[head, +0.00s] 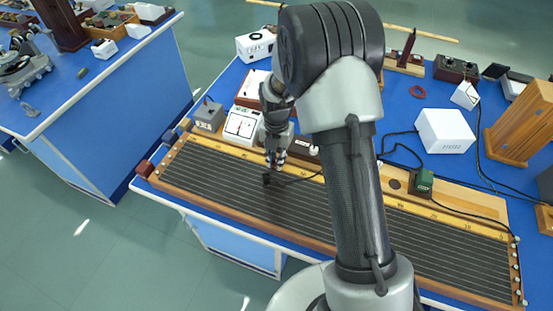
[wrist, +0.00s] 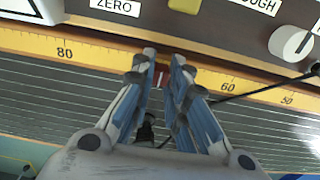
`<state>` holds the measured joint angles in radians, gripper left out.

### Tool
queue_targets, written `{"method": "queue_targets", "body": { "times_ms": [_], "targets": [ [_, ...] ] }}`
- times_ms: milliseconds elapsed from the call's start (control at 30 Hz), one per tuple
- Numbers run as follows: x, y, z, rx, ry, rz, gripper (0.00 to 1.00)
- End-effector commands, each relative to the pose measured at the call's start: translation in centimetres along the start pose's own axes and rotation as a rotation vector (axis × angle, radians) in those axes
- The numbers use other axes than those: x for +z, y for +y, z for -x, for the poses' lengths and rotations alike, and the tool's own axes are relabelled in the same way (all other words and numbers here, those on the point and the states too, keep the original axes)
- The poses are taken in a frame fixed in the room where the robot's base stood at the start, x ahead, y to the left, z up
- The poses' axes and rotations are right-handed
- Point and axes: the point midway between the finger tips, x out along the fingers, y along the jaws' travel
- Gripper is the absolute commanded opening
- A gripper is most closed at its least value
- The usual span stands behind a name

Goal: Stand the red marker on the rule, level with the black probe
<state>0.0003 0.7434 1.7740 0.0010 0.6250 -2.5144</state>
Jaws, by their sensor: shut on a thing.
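The yellow rule (wrist: 100,52) runs along the back edge of the wire board, with 80, 60 and 50 readable in the wrist view. It also shows in the head view (head: 460,217). My gripper (wrist: 163,62) is over the rule between 80 and 60, its fingers closed on a small dark red piece, the red marker (wrist: 160,74), mostly hidden between them. I cannot tell whether the marker touches the rule. The black probe (wrist: 147,130) is on the wires, between and below the fingers in the wrist view. It shows near the gripper in the head view (head: 267,180).
A panel with a ZERO label (wrist: 113,6) and a white knob (wrist: 291,42) stands just behind the rule. A black cable (wrist: 265,88) crosses the rule on the right.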

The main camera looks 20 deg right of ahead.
Motion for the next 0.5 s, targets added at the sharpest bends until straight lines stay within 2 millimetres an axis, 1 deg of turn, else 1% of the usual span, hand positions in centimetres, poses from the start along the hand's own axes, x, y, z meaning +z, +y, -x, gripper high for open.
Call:
{"method": "queue_targets", "body": {
  "times_ms": [167,300,333,500],
  "targets": [
    [0.05,0.03,0.18,0.001,-0.001,0.000,0.02],
    [0.03,0.02,-0.27,0.000,-0.001,0.000,0.02],
    [0.04,0.03,-0.18,0.001,-0.001,0.000,0.16],
    [0.03,0.03,-0.12,0.001,-0.001,0.000,0.28]
  ]
}}
